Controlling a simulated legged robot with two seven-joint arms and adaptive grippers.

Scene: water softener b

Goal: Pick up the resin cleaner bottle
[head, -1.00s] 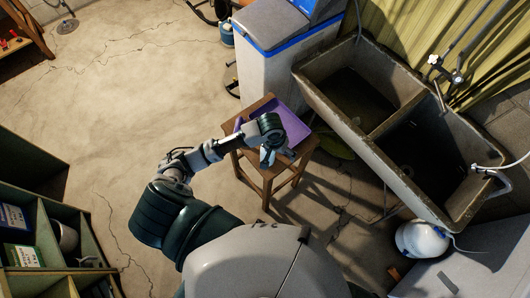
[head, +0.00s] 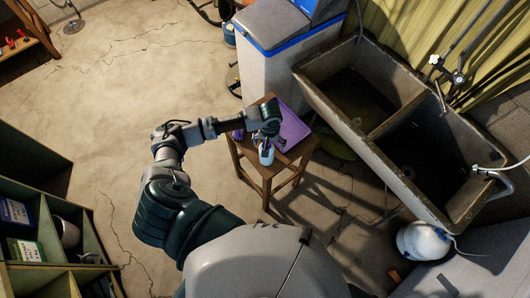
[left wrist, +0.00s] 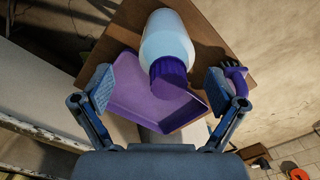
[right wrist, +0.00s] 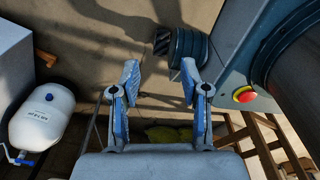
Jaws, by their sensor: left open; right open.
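The resin cleaner bottle, pale with a purple cap, stands on a wooden stool. In the left wrist view the bottle (left wrist: 168,38) is between and beyond my open fingers, its cap (left wrist: 170,76) towards me. In the head view the bottle (head: 266,156) shows partly below my left gripper (head: 270,142). The left wrist view shows the open left gripper (left wrist: 160,86) with a finger on each side of the cap; I see no contact. My right gripper (right wrist: 159,73) is open and empty, away from the bottle, which its view does not show.
A purple tray (head: 293,128) lies on the stool (head: 252,168) beside the bottle. A purple-and-dark brush-like item (left wrist: 236,76) is near one finger. A white softener cabinet (head: 268,82) and a stone double sink (head: 345,105) stand close by. Open floor lies left.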

